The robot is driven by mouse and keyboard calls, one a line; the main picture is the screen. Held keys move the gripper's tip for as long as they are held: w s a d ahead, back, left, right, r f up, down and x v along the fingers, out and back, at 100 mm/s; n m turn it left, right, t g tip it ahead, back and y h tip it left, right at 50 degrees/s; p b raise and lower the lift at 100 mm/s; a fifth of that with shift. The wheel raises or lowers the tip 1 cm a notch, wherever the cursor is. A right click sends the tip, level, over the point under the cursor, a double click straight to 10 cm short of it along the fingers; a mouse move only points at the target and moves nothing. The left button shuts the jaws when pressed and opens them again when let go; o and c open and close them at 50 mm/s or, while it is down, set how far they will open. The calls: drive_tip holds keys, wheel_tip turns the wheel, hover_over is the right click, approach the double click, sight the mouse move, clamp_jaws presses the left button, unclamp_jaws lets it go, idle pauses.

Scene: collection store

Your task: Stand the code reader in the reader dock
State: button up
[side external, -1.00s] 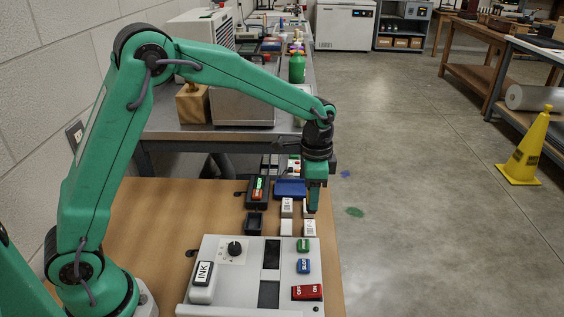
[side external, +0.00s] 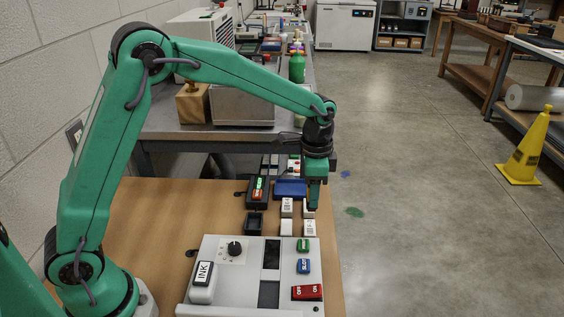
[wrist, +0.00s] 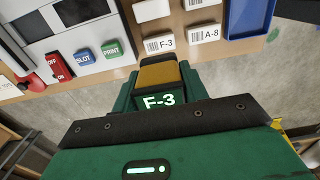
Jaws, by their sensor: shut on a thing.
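My gripper (side external: 315,190) is above the right edge of the wooden table, close over the white labelled boxes. In the wrist view, my gripper (wrist: 158,85) is shut on the code reader (wrist: 160,76), which has an amber front end and a dark display reading F-3. In the side view the reader is mostly hidden by my gripper. A small black open-topped holder (side external: 254,223), which looks like the reader dock, stands on the table left of the boxes. It looks empty and is apart from the reader. It is not in the wrist view.
Several white boxes stand near my gripper, including one labelled F-3 (wrist: 166,44) and one labelled A-8 (wrist: 205,34). A blue tray (side external: 290,188) and a black device (side external: 258,190) lie behind. A grey console (side external: 218,285) fills the front. The table's left part is clear.

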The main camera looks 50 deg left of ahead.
drive_tip(key=shift+a, duration=0.1)
drive_tip(key=s+a+f, duration=0.1)
drive_tip(key=s+a, duration=0.8)
drive_tip(key=a, duration=0.2)
drive_tip(key=shift+s+f, duration=0.15)
drive_tip(key=shift+f, duration=0.25)
drive_tip(key=shift+a+f, duration=0.1)
drive_tip(key=shift+f, duration=0.1)
drive_tip(key=shift+f, duration=2.7)
drive_tip(key=shift+f, duration=0.6)
drive_tip(key=o, duration=0.5)
drive_tip(key=shift+r, duration=0.2)
